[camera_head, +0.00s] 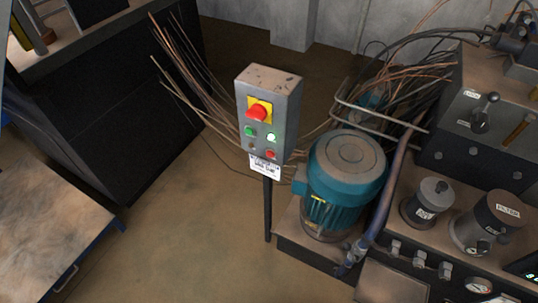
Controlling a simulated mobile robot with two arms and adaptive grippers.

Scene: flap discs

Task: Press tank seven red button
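A grey control box (267,115) stands on a thin dark post near the middle of the head view. A large red mushroom button (258,110) sits on a yellow plate in the upper part of its front face. Below it are a green button (249,131), a lit pale green lamp (270,137), and a small red button (270,154) at the lower right. A white label (265,167) hangs under the box; its text is too small to read. Neither gripper is in view.
A blue-green motor (346,172) stands right of the post on a machine base with two filter canisters (480,222) and hoses. Dark cabinets (110,110) and a metal-topped table (45,225) are at left. Thin rods (190,85) stick out behind the box. Floor in front is clear.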

